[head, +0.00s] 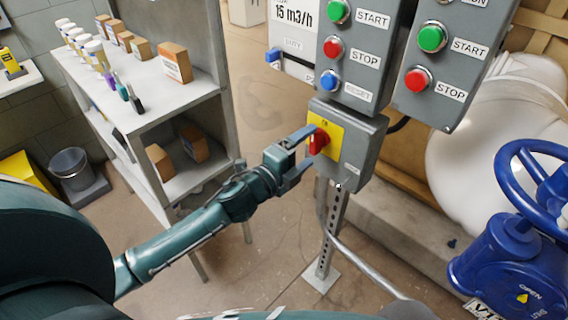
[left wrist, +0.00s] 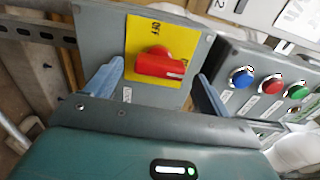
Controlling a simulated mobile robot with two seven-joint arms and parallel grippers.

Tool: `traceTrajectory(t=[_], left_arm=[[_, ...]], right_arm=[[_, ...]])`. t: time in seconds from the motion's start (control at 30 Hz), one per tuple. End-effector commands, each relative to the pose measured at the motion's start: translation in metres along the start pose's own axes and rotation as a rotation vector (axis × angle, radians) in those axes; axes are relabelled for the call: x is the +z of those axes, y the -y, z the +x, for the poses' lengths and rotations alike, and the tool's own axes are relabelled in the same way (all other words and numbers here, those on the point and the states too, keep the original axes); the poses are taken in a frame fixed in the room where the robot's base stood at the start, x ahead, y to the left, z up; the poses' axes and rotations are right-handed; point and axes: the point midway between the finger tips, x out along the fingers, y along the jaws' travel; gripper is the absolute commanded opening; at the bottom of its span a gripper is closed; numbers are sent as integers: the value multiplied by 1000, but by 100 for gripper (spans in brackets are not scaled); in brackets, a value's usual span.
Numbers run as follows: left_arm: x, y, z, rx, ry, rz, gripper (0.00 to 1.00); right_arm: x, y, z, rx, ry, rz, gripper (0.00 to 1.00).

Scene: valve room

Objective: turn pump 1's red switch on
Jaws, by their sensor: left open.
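The red switch (head: 319,141) is a rotary knob on a yellow plate (head: 329,122) on a grey box (head: 361,150) below the button panel. In the left wrist view the red knob (left wrist: 160,63) lies between the fingers, with OFF printed at the plate's top. My left gripper (head: 304,151) is open, with its fingers on either side of the knob. I cannot tell whether either finger touches it. The knob's handle lies across the plate in the wrist view. My right gripper is not in view.
Above the switch box is a grey panel with green START (head: 338,11), red STOP (head: 333,47) and blue RESET (head: 330,80) buttons. A second panel (head: 440,70) hangs to the right. A blue valve wheel (head: 500,180) stands lower right. A shelf (head: 190,100) stands left.

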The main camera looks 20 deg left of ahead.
Motion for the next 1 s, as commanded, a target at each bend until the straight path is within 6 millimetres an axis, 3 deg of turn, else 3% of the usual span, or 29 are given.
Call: traceTrajectory(t=[0.3, 0.5, 0.7, 1.0], left_arm=[[-1, -3, -68, 4, -2, 0, 82], [-1, -2, -100, 3, -1, -1, 82], [0, -1, -115, 1, -1, 0, 82], [0, 0, -118, 0, -1, 1, 82]], right_arm=[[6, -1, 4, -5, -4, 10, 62], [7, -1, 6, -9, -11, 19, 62], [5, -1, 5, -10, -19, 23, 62], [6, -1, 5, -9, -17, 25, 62]])
